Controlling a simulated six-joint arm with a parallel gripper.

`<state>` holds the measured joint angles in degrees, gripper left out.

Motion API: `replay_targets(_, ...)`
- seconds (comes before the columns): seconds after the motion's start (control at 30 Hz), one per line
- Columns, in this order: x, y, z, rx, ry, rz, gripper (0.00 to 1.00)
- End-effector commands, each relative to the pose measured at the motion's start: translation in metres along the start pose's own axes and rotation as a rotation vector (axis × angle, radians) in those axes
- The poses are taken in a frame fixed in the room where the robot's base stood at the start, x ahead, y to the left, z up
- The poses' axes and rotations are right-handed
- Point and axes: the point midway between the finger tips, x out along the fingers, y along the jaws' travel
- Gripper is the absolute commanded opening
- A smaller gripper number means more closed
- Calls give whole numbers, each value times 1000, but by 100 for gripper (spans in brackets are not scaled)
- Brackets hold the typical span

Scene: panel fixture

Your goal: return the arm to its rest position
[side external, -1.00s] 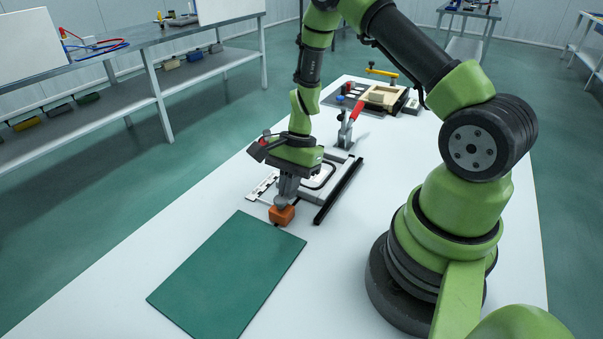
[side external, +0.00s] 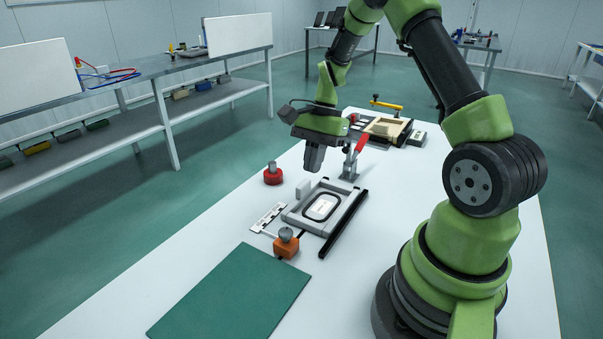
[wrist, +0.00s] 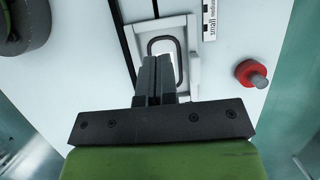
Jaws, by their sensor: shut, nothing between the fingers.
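My gripper (side external: 314,158) is raised above the white table (side external: 190,228), behind the grey panel fixture (side external: 292,214) in the side view. Its fingers are shut and hold nothing. In the wrist view the shut fingers (wrist: 155,70) cover part of the fixture (wrist: 194,72) and its black rounded frame below. The fixture holds a light panel (side external: 321,207) with a black outline. An orange block with a grey knob (side external: 286,246) stands at the fixture's near corner, apart from my gripper.
A red knobbed piece (side external: 273,176) stands left of the fixture. A red-handled toggle clamp (side external: 354,158) stands close to the right of my gripper. A black rail (side external: 340,228) runs along the fixture. A green mat (side external: 235,292) lies in front. A wooden tray (side external: 388,128) sits farther back.

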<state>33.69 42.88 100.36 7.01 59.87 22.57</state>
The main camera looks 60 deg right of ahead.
Motion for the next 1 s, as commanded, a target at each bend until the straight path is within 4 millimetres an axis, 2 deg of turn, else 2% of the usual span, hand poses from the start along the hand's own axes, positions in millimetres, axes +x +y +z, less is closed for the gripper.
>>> replay_targets(0.17, -36, -3, 37, -166, 76, -47, 0)
replay_targets(0.27, -61, 2, 72, -322, 142, -88, 0)
replay_targets(0.4, -91, 20, 118, -547, 235, -152, 0)
replay_targets(0.6, -116, 62, 172, -858, 362, -253, 0)
replay_targets(0.8, -124, 106, 203, -1122, 473, -355, 0)
replay_targets(1.0, -123, 128, 212, -1257, 534, -414, 0)
